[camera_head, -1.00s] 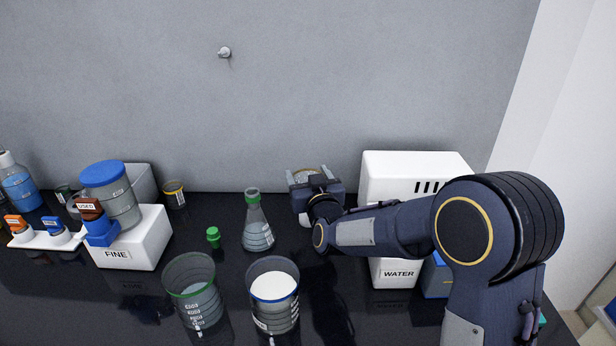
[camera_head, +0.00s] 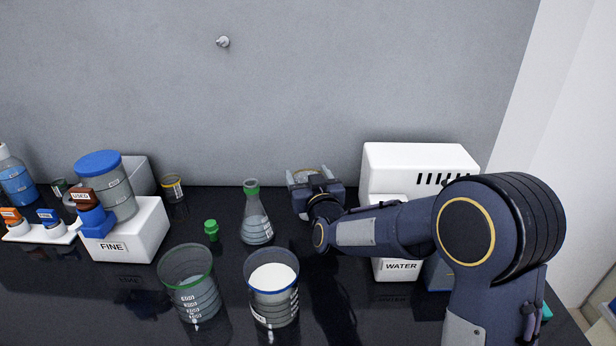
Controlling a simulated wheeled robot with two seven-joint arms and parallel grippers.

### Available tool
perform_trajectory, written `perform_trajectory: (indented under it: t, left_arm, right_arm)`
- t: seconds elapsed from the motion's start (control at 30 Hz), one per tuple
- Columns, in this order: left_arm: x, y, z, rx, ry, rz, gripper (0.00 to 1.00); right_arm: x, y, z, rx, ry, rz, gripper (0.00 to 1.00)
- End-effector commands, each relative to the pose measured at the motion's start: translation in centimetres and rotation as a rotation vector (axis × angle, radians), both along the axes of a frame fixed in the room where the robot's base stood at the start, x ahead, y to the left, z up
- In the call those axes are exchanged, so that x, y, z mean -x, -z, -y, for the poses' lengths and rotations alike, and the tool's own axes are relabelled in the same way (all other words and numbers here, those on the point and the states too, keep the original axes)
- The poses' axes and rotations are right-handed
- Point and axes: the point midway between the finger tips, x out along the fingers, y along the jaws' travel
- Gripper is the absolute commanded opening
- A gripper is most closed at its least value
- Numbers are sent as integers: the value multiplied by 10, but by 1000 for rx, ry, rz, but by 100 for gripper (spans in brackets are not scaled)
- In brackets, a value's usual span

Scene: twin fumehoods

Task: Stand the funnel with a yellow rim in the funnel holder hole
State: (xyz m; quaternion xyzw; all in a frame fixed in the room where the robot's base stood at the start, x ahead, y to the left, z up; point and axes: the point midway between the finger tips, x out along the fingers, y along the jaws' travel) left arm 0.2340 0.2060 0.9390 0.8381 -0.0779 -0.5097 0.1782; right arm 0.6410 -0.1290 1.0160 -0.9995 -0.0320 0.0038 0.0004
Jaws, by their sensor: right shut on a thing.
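My right gripper (camera_head: 307,178) is at the back middle of the dark bench, its fingers pointing away toward the wall. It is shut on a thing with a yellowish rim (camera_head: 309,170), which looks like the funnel. Most of that thing is hidden behind the gripper body. A bit of white shows just below the gripper, too little to tell what it is. I cannot make out the funnel holder hole. My left gripper is not in view.
A white box labelled WATER (camera_head: 400,267) stands right of the gripper, partly behind my arm. A green-necked flask (camera_head: 256,228), a green-rimmed beaker (camera_head: 190,300), a blue-rimmed beaker (camera_head: 273,308) with white contents and a white FINE box (camera_head: 135,235) stand left and in front.

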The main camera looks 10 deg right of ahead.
Motion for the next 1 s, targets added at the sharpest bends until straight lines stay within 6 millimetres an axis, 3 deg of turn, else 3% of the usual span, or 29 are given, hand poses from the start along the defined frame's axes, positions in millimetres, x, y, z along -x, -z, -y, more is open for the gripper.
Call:
perform_trajectory:
  t: [0.13,0.17,0.33,0.67,1.0]
  left_arm:
    - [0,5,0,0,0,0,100]
    - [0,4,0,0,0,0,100]
    - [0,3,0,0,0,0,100]
    - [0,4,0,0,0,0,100]
    - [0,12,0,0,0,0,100]
  right_arm:
    - [0,5,0,0,0,1,48]
    - [0,3,0,0,0,1,72]
    - [0,3,0,0,0,0,94]
    - [4,3,0,-1,0,0,95]
    - [57,3,3,-3,-1,1,95]
